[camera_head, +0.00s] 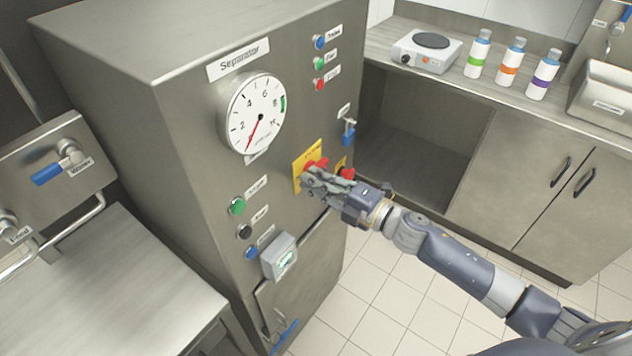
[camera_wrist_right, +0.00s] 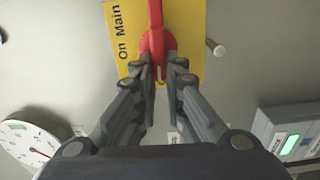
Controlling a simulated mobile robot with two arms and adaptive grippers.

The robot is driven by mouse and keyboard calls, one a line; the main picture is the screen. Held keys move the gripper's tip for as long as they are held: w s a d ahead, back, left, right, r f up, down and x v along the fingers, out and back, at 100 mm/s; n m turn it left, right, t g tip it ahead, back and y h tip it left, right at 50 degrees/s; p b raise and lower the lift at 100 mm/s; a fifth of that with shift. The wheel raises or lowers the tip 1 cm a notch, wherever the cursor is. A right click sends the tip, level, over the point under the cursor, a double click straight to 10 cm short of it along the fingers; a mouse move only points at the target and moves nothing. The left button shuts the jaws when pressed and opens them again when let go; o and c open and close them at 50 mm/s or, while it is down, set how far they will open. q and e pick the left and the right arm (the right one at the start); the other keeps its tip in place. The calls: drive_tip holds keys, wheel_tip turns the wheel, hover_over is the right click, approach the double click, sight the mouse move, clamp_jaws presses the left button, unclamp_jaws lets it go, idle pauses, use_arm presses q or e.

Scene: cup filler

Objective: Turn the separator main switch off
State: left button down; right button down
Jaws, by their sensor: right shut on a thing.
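The separator (camera_head: 180,110) is a tall grey metal cabinet with a labelled front panel. Its main switch (camera_head: 311,163) is a red rotary knob on a yellow plate (camera_head: 298,178) in the panel's right half. In the right wrist view the red main switch (camera_wrist_right: 156,28) sits on the yellow plate (camera_wrist_right: 190,30), where "On" and "Main" can be read. My right gripper (camera_head: 312,176) is at the switch, its fingers shut on the red knob. The fingertips (camera_wrist_right: 161,75) hide the knob's lower part. My left gripper is not in view.
A second red knob (camera_head: 347,174) is just right of my right gripper. A round gauge (camera_head: 256,112), coloured buttons (camera_head: 237,206) and a small grey box (camera_head: 279,256) are on the panel. A counter with a hotplate (camera_head: 427,50) and bottles (camera_head: 511,60) stands behind right. Tiled floor (camera_head: 400,300) is free.

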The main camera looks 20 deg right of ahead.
drive_tip(key=shift+f+n, duration=0.15)
drive_tip(key=shift+n, duration=0.15)
drive_tip(key=c, duration=1.7)
unclamp_jaws()
drive_tip(key=shift+o, duration=0.2)
drive_tip(key=v, duration=1.2)
